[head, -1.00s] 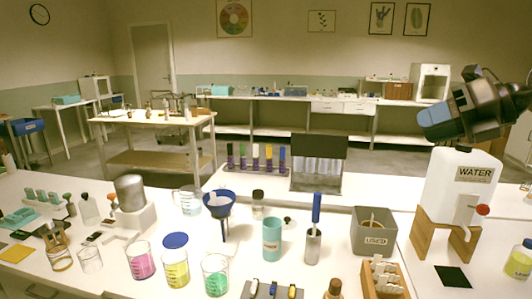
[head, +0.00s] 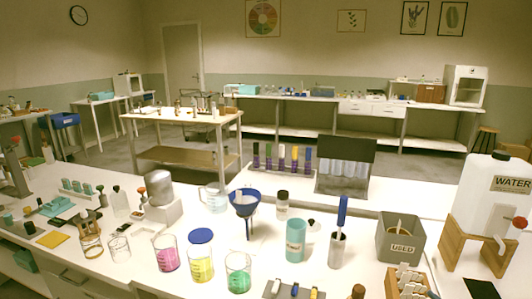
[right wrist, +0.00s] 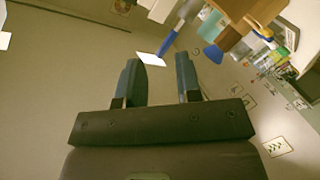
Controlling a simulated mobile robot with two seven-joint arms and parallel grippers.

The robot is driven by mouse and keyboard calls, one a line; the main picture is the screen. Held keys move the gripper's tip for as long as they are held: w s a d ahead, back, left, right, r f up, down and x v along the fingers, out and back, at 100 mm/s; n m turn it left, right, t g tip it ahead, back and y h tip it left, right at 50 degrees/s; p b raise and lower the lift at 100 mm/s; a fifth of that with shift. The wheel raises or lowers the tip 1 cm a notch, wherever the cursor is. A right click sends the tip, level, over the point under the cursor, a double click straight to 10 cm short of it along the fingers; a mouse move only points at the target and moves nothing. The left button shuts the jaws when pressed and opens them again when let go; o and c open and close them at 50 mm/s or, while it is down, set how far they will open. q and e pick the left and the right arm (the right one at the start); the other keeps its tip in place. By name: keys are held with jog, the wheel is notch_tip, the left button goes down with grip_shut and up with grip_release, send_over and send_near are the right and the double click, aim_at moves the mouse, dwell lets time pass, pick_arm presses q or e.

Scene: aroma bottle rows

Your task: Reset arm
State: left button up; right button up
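My right gripper (right wrist: 158,68) shows in the right wrist view with its two blue-grey fingers apart and nothing between them. Neither gripper shows in the head view, and my left gripper is in no view.
The white bench holds a blue funnel (head: 245,203), beakers of pink (head: 167,253), yellow (head: 200,258) and green (head: 238,273) liquid, a teal cup (head: 295,240), a grey USED bin (head: 400,238) and a WATER jug (head: 492,200). A tube rack (head: 282,163) stands behind.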

jog(key=s+a+f+m+g+h, duration=0.1)
jog(key=s+a+f+m+g, duration=0.1)
jog(key=s+f, duration=0.7)
jog(key=s+a+f+m+g+h, duration=0.1)
jog(key=s+a+f+m+g, duration=0.2)
jog(key=s+f, duration=0.6)
jog(key=s+a+m, duration=0.2)
jog(key=s+m, duration=0.1)
jog(key=shift+s+a+f+m, duration=0.15)
jog(key=shift+s+a+m, duration=0.15)
jog(key=shift+m, duration=0.1)
